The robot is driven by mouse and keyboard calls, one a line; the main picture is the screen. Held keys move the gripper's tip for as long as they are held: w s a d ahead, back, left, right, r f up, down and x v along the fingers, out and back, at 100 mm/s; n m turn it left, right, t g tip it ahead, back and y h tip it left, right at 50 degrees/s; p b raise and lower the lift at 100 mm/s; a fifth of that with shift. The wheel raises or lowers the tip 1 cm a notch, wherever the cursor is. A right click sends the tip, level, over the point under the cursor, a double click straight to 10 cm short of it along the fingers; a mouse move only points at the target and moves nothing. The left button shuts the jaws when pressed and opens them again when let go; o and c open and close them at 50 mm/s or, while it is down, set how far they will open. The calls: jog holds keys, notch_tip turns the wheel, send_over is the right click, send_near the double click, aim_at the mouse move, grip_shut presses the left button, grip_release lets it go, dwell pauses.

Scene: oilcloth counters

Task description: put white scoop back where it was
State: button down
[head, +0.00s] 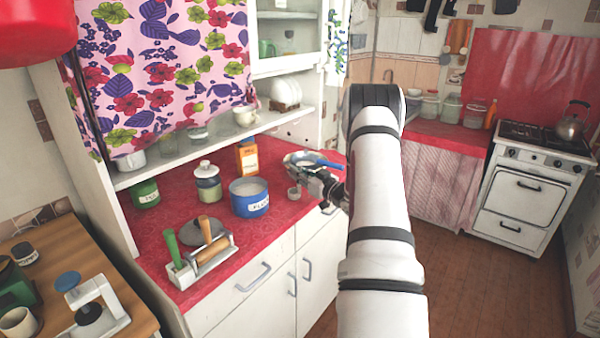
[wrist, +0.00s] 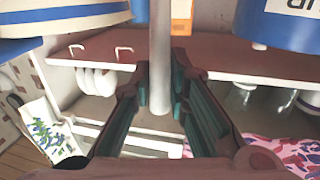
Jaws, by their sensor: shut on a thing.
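My gripper (head: 328,187) is over the right part of the red counter, right of the blue canister (head: 249,198). In the wrist view my gripper (wrist: 160,105) is shut on a pale, straight rod that runs between its fingers. The rod looks like the handle of the white scoop (wrist: 160,50). The rest of the scoop cannot be made out in either view. The canister is open and holds something white; its blue side also shows at the top right of the wrist view (wrist: 285,20).
An orange box (head: 246,157) and a lidded jar (head: 207,182) stand behind the canister. A utensil rack (head: 205,262) stands at the front left. A shelf (head: 215,140) overhangs the counter's back.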

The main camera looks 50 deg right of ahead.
jog(key=c, duration=1.5)
grip_release()
jog(key=shift+f, duration=0.1)
jog(key=shift+c, duration=0.2)
